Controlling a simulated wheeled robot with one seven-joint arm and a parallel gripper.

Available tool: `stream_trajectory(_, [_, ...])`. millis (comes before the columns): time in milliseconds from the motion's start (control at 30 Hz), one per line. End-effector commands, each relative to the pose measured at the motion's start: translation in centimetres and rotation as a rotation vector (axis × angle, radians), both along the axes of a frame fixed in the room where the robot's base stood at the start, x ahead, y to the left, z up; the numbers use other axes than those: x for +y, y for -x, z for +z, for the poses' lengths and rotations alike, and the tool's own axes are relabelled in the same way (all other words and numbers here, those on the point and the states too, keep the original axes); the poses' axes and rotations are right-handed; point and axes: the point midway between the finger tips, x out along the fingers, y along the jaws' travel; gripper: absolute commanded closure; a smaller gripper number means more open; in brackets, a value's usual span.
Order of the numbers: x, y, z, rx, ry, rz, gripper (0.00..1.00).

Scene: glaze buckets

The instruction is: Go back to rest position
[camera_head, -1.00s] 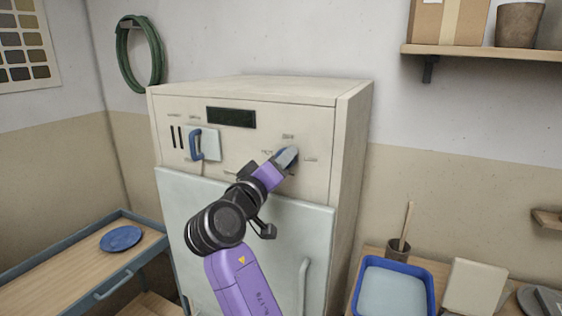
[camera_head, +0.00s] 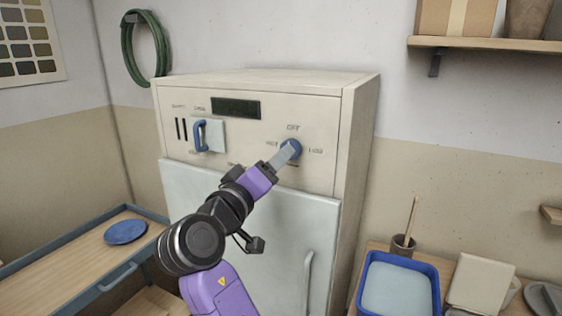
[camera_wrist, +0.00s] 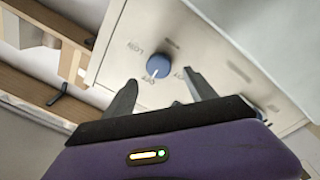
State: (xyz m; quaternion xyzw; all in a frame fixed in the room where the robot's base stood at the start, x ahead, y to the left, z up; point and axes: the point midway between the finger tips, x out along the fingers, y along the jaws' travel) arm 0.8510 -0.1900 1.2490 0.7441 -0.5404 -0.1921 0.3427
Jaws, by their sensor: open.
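My purple arm reaches up toward the kiln-like cabinet's control panel (camera_head: 240,165). My gripper (camera_head: 282,156) is in front of the blue round knob (camera_head: 293,147), which has OFF marked above it. In the wrist view my gripper (camera_wrist: 160,92) has its two dark fingers spread wide. The knob (camera_wrist: 157,66) shows beyond and between the fingertips, with nothing held. The white pointer on the knob points to the OFF label in the wrist view. A blue lever handle (camera_head: 201,136) sits on the panel's left.
A blue plate (camera_head: 125,232) lies on the wooden side table at left. A blue-rimmed basin (camera_head: 436,290), a brush cup (camera_head: 403,244) and a pale slab (camera_head: 483,284) stand on the right table. A shelf (camera_head: 490,44) is above. A green hose hangs on the wall.

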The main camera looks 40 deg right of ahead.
Motion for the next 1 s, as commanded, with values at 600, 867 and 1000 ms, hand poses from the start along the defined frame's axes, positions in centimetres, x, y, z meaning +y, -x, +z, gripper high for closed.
stream_trajectory(600, [1.4, 0.6, -0.1, 0.000, -0.001, -0.001, 0.35])
stream_trajectory(867, [1.7, 0.0, 0.4, -0.014, 0.019, 0.026, 0.35])
stream_trajectory(1000, [3.0, -2.2, 2.0, -0.065, 0.052, 0.151, 0.35])
